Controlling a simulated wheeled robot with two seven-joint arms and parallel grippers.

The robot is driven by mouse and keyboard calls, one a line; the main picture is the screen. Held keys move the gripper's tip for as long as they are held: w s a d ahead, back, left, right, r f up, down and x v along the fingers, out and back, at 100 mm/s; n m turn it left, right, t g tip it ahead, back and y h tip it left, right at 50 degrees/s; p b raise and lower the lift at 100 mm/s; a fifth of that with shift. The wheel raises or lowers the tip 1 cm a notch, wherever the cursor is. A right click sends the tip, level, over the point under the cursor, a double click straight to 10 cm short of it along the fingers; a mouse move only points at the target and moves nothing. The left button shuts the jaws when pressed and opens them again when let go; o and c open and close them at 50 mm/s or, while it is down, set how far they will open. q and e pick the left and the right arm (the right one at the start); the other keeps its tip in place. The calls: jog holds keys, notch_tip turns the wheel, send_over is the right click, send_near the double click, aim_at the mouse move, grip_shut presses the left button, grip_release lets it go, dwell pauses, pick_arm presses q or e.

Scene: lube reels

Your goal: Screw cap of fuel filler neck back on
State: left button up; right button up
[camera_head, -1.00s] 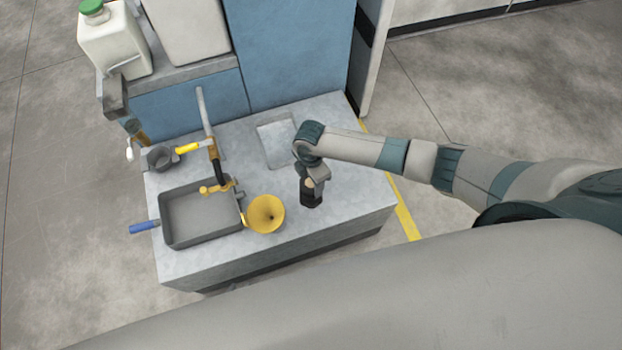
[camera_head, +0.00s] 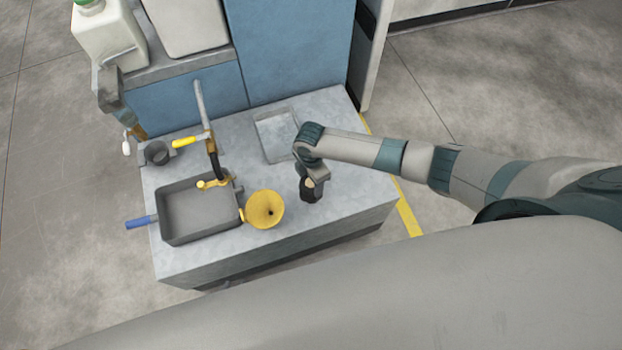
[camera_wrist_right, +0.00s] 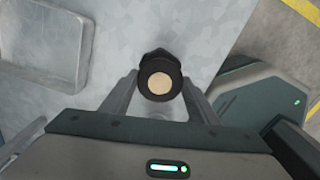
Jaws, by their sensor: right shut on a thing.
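A dark, post-like piece (camera_head: 311,190) stands upright near the right front of the grey bench. It appears to be the fuel filler neck. In the right wrist view its top shows as a black ring around a tan disc (camera_wrist_right: 160,82). I cannot tell whether the cap and the neck are separate here, or whether the cap is seated. My right gripper (camera_head: 312,178) is over this piece, its fingers on either side of the black top in the wrist view (camera_wrist_right: 160,90), shut on it. My left gripper is not in view.
On the bench (camera_head: 350,200), a yellow funnel (camera_head: 264,209) stands left of the dark piece, beside a grey pan (camera_head: 195,212) with a brass-fitted hose. A shallow tray (camera_head: 275,135) lies behind. A blue handle (camera_head: 140,222) juts out left.

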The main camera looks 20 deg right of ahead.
dwell(0.8)
dwell(0.4)
jog(key=shift+p, duration=0.45)
jog(key=shift+f+b, duration=0.35)
jog(key=shift+f, duration=0.25)
dwell(0.8)
dwell(0.4)
jog(key=shift+r+m+p, duration=0.2)
jog(key=shift+m+p, duration=0.55)
jog(key=shift+m, duration=0.05)
jog(key=m+p, duration=0.1)
jog(key=m, duration=0.1)
jog(key=shift+m, duration=0.3)
jog(key=shift+f+m+p, duration=0.2)
jog(key=shift+m+p, duration=0.2)
jog(key=shift+m, duration=0.1)
